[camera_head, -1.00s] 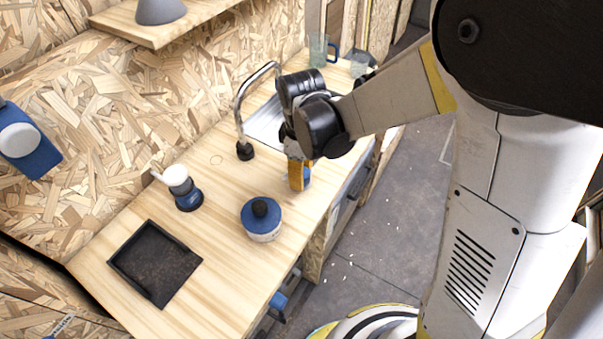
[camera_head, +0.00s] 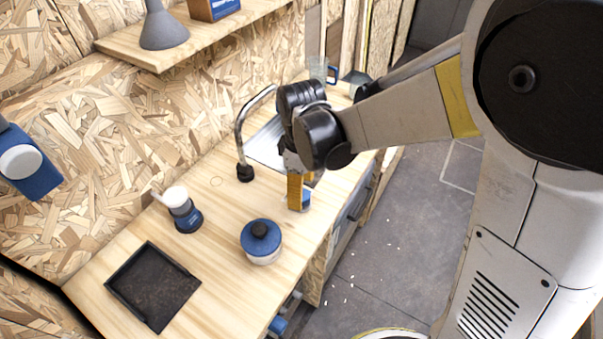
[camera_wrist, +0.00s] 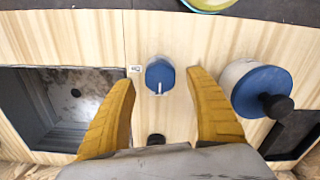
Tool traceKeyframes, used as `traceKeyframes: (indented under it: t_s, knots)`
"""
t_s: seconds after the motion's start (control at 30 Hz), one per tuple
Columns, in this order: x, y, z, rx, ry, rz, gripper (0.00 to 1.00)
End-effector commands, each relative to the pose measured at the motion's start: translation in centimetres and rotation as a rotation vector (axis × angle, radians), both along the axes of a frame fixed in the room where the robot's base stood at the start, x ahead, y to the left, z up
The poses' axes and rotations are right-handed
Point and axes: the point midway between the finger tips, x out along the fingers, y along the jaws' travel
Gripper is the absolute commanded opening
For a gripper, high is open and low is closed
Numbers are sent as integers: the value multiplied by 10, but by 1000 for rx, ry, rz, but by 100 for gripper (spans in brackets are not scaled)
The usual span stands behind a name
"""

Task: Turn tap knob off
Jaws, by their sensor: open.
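The tap knob (camera_wrist: 160,77) is round and blue, with a white pointer line directed toward the bottom of the wrist view. It lies between the two yellow fingers of my gripper (camera_wrist: 160,85), which are open, with a visible gap on each side. In the head view, my gripper (camera_head: 296,190) points down at the counter's front part, and a bit of the blue knob (camera_head: 306,197) shows beside the fingers. The curved metal tap (camera_head: 240,130) rises from a black base behind my gripper. A small label (camera_wrist: 133,69) is beside the knob.
The sink (camera_wrist: 75,95) is left of my gripper in the wrist view. A blue-lidded pot (camera_wrist: 250,90) stands close to the right finger. A blue-and-white grinder-like item (camera_head: 182,208) and a black square tray (camera_head: 120,273) are on the wooden counter (camera_head: 215,250). A shelf (camera_head: 190,50) is above.

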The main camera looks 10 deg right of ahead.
Motion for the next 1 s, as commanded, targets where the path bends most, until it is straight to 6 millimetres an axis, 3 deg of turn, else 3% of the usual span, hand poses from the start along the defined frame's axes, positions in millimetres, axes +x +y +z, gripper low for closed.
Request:
traceKeyframes:
  t_s: [0.2,0.4,0.6,1.0]
  knots:
    - [-1,0,51,0,0,0,64]
    - [0,0,83,0,0,0,64]
    - [0,0,93,0,0,0,64]
    - [-1,-1,93,0,-2,-4,64]
